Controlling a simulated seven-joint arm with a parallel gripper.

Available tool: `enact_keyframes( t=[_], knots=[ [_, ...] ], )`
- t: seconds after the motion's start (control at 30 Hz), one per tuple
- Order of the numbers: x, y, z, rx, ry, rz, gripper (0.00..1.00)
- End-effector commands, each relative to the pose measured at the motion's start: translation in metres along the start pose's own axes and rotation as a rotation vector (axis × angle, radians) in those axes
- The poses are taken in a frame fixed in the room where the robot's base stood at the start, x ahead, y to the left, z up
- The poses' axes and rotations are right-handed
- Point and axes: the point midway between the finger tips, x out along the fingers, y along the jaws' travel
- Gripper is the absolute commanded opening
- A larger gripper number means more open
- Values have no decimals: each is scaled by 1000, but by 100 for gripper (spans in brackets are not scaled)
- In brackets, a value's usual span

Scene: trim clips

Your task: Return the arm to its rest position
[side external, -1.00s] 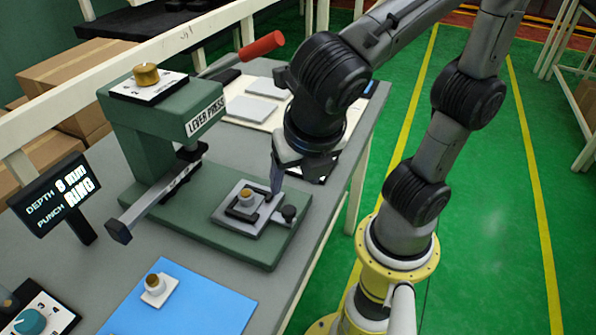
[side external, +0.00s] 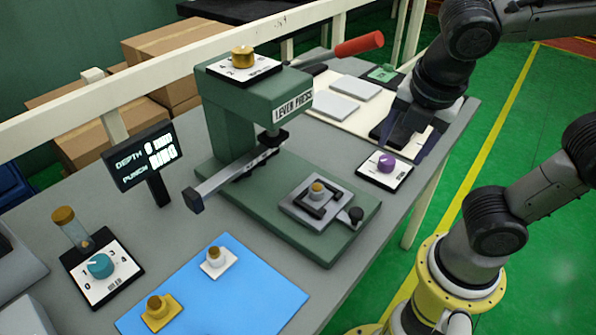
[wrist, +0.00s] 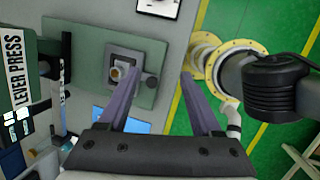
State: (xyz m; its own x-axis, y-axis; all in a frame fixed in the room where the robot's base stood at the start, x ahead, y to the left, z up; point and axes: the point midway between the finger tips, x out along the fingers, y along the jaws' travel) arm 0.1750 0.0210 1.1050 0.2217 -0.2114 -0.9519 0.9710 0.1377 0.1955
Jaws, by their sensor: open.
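My gripper (side external: 405,145) is at the right of the bench in the side view, with its two fingers apart and nothing between them. It appears above the bench's back right edge, clear of the lever press (side external: 250,110). In the wrist view my gripper (wrist: 162,73) shows two parted purple-grey fingers, pointing over the press base and the green floor. A small brass-topped piece (side external: 317,190) sits in the grey fixture (side external: 295,210) on the press base. It also shows in the wrist view (wrist: 116,74), left of the fingers.
A purple-knob panel (side external: 385,168) lies near the bench's right edge. A white mat (side external: 335,117) with grey plates lies behind. A blue mat (side external: 255,300) holds a white clip (side external: 216,262) and a yellow clip (side external: 158,308). A display (side external: 145,157) stands left. Green floor is clear right.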

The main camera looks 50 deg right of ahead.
Motion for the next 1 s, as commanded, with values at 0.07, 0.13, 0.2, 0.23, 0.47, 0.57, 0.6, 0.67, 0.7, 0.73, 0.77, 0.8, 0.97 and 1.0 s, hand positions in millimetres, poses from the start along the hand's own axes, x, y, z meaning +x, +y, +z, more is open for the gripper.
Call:
enact_keyframes(
  t=[0.07, 0.13, 0.2, 0.23, 0.47, 0.57, 0.6, 0.67, 0.7, 0.73, 0.77, 0.8, 0.97, 1.0],
  knots=[
    [3, -9, 14, 230, 32, 14, 66],
    [6, -16, 21, 437, 64, 28, 66],
    [8, -22, 25, 652, 101, 47, 66],
    [9, -23, 27, 747, 117, 55, 66],
    [14, -27, 26, 1370, 264, 96, 66],
    [15, -23, 19, 1528, 323, 86, 66],
    [16, -21, 17, 1579, 340, 78, 66],
    [16, -18, 16, 1642, 360, 73, 66],
    [15, -17, 16, 1673, 370, 72, 66],
    [15, -16, 16, 1691, 374, 71, 66],
    [15, -16, 16, 1706, 377, 70, 66],
    [14, -15, 16, 1717, 379, 69, 66],
    [14, -15, 16, 1727, 378, 67, 66],
    [14, -15, 16, 1726, 378, 67, 66]
  ],
)
